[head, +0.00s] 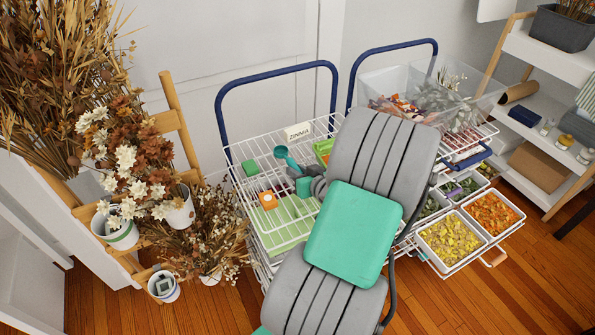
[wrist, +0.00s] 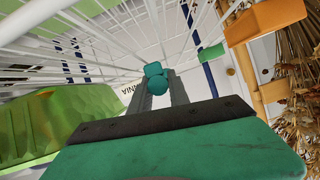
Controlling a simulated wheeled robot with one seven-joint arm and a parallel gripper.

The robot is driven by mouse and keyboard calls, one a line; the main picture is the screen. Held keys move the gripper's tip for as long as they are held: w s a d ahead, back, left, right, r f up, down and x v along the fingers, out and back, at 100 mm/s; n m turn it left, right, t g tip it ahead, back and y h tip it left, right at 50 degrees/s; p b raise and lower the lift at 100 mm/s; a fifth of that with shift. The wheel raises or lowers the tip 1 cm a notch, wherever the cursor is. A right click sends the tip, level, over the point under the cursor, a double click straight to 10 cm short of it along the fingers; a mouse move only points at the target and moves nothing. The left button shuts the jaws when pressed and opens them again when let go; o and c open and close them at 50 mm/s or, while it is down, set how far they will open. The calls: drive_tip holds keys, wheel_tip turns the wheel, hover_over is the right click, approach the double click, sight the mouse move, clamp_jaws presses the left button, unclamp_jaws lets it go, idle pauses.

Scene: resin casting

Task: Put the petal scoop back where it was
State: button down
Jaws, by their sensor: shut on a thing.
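The teal petal scoop (head: 287,157) is held by my gripper (head: 306,185), over the top wire basket of the left trolley (head: 263,140). In the wrist view the teal scoop (wrist: 156,78) shows at the tips of my gripper's grey fingers (wrist: 160,97), which are shut on it. In the head view the scoop's rounded end points up and left, out from the gripper. My arm hides part of the basket. I cannot tell whether the scoop touches anything below it.
The basket also holds a green block (head: 250,168), an orange block (head: 268,200), and a pale green tray (head: 285,225). A ZINNIA card (head: 298,131) is at its back rim. Petal bins (head: 450,242) stand right, dried flowers (head: 130,165) left.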

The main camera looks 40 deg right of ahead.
drive_tip(key=shift+f, duration=0.1)
drive_tip(key=shift+f+b, duration=0.3)
drive_tip(key=shift+b, duration=0.05)
drive_tip(key=c, duration=1.2)
unclamp_jaws()
drive_tip(key=shift+r, duration=0.15)
drive_tip(key=shift+c, duration=0.2)
drive_tip(key=shift+r+p, duration=0.3)
drive_tip(key=shift+p, duration=0.2)
drive_tip(key=b+v, duration=0.1)
drive_tip(key=v, duration=1)
drive_tip(key=shift+d+f, duration=0.1)
drive_tip(key=shift+f, duration=0.05)
drive_tip(key=shift+s+a+r, duration=0.2)
drive_tip(key=shift+s+r, duration=0.05)
drive_tip(key=shift+s, duration=0.25)
